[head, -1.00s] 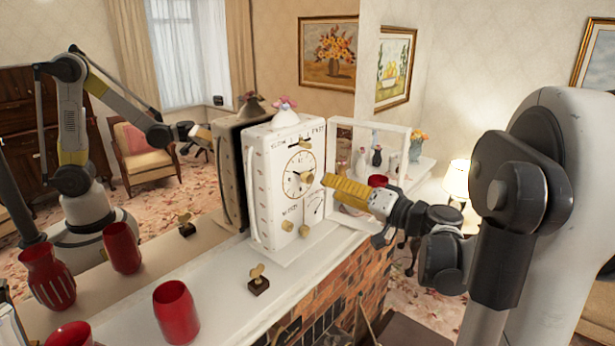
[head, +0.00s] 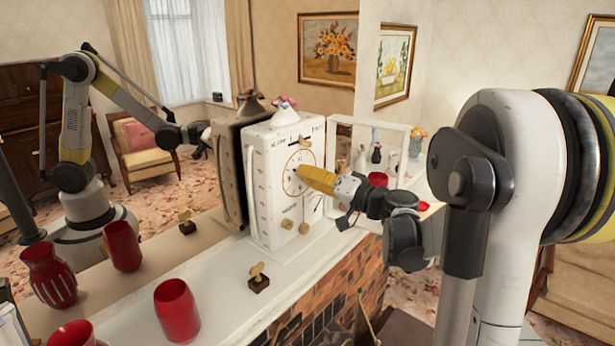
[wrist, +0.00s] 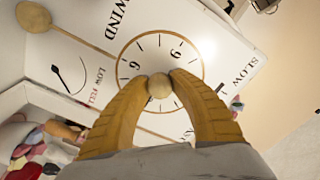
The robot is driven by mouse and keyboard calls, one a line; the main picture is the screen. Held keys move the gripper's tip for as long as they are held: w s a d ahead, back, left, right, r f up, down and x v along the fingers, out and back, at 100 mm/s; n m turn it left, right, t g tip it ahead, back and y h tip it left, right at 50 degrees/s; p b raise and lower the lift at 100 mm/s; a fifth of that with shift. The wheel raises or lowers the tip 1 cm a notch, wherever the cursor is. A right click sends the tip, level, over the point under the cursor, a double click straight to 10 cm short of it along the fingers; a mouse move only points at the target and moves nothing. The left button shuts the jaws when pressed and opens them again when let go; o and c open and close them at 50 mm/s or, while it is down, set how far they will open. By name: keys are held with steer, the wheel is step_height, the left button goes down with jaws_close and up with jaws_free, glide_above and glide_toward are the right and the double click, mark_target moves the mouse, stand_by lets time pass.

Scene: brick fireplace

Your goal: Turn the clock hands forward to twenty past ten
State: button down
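The white box clock (head: 262,175) stands upright on the mantel. Its round dial (head: 292,160) faces my arm and also fills the middle of the wrist view (wrist: 150,55). My gripper (head: 303,172) has yellow curved fingers and reaches the dial from the right. In the wrist view, the fingertips (wrist: 162,79) sit on both sides of a small pale round knob (wrist: 160,86) near the dial's middle and appear to touch it. The hands are largely hidden behind the fingers and knob, so I cannot read the time.
The clock's framed door (head: 345,122) stands open at the right, beside my gripper. Gold knobs (head: 287,224) sit low on the clock front. A small key on a block (head: 258,283) and a red vase (head: 176,311) stand on the mantel (head: 225,285). A mirror is behind.

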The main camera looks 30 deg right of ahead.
steer(key=shift+m, duration=0.3)
steer(key=shift+m+b, duration=0.75)
steer(key=shift+m, duration=0.45)
steer(key=shift+m+b, duration=0.5)
steer(key=shift+m, duration=0.9)
steer(key=c, duration=1.1)
jaws_free()
steer(key=shift+d, duration=0.1)
steer(key=v, duration=1.2)
